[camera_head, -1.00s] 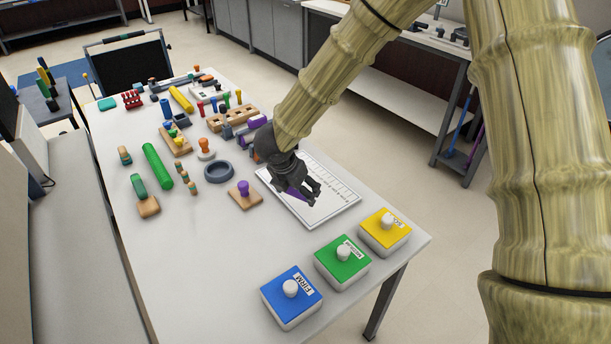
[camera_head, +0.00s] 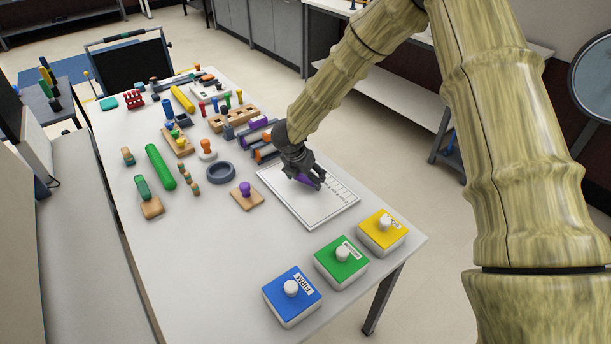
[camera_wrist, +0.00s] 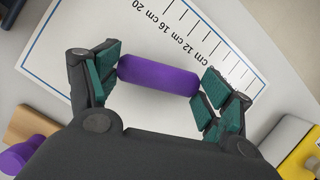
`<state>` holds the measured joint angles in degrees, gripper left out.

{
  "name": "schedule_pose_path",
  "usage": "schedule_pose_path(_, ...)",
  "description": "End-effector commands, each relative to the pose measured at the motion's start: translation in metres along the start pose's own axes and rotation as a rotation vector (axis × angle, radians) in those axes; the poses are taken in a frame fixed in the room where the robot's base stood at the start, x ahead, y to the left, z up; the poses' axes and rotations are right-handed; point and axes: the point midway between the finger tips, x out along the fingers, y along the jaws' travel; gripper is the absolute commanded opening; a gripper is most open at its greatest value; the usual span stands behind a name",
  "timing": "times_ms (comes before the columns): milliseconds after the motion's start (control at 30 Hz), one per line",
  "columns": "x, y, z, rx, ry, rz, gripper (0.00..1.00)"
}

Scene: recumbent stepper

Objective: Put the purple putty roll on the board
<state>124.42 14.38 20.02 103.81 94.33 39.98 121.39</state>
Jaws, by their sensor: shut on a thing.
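The purple putty roll (camera_wrist: 158,75) lies lengthwise between my gripper's green-padded fingers in the wrist view, one end at each finger. It also shows as a small purple patch (camera_head: 306,181) under my gripper in the head view. My gripper (camera_wrist: 160,85) is shut on the roll; it also shows in the head view (camera_head: 304,178), over the board. The white board (camera_head: 312,210) with dark border and centimetre marks lies flat on the table. It fills much of the wrist view (camera_wrist: 80,50). I cannot tell whether the roll touches the board.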

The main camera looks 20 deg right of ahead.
Motion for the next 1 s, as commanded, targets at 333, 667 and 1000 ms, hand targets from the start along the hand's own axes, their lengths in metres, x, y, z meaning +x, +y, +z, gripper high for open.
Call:
schedule_pose_path(333,0.0066,0.0011,-0.0031,-0.001,0.000,0.002,0.56)
schedule_pose_path(667,0.0082,0.0008,-0.0037,0.000,0.000,0.002,1.00)
schedule_pose_path(1000,0.0058,0.0009,-0.0027,0.000,-0.001,0.002,1.00)
